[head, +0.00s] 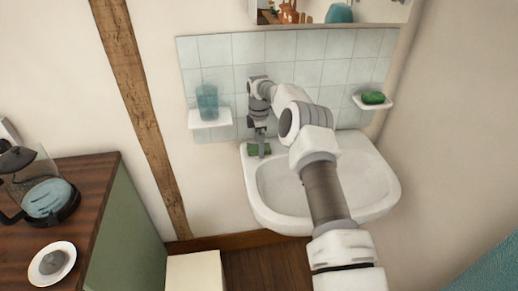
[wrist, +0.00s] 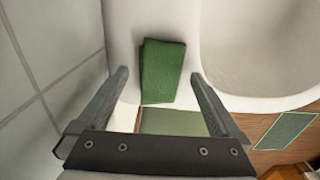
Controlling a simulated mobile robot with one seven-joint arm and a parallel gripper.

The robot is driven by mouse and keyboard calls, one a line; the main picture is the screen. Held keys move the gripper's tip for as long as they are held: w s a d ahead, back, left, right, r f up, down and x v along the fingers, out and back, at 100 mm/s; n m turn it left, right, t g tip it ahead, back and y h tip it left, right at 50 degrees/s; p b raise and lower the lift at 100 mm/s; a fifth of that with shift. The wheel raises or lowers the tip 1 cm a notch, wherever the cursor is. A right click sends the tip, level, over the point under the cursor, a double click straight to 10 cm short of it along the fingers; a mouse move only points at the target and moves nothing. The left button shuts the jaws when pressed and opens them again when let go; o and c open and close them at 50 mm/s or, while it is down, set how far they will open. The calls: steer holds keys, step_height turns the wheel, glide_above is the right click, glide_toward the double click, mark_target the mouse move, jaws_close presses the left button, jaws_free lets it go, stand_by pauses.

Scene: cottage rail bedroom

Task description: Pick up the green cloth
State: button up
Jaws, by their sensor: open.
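The green cloth (head: 264,149) lies folded on the back left corner of the white sink (head: 270,205). In the wrist view the cloth (wrist: 162,70) is a dark green rectangle on the white rim, beyond and between my two fingers. My gripper (wrist: 158,82) is open, with one finger on each side of the cloth in the picture and nothing held. In the head view my gripper (head: 258,143) points down just over the cloth and hides part of it. I cannot tell the exact height between the fingertips and the rim.
A glass (head: 207,102) stands on a small white shelf (head: 210,120) left of the sink. A green soap (head: 373,97) sits on a soap dish (head: 372,104) at right. The tiled wall (head: 310,70) is close behind my gripper. A wooden counter (head: 95,185) holds a coffee pot (head: 42,190).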

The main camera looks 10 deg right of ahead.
steer(key=shift+f, duration=0.3)
steer(key=c, duration=1.4)
steer(key=shift+r, duration=0.1)
steer(key=shift+r, duration=0.5)
steer(key=r, duration=0.3)
steer(key=shift+s+d+r, duration=0.1)
steer(key=shift+d+r, duration=0.15)
steer(key=shift+d, duration=0.05)
steer(key=s+d+r, duration=0.5)
steer(key=d+r, duration=0.1)
steer(key=d, duration=0.3)
steer(key=shift+s+d+r, duration=0.2)
steer(key=shift+s, duration=0.15)
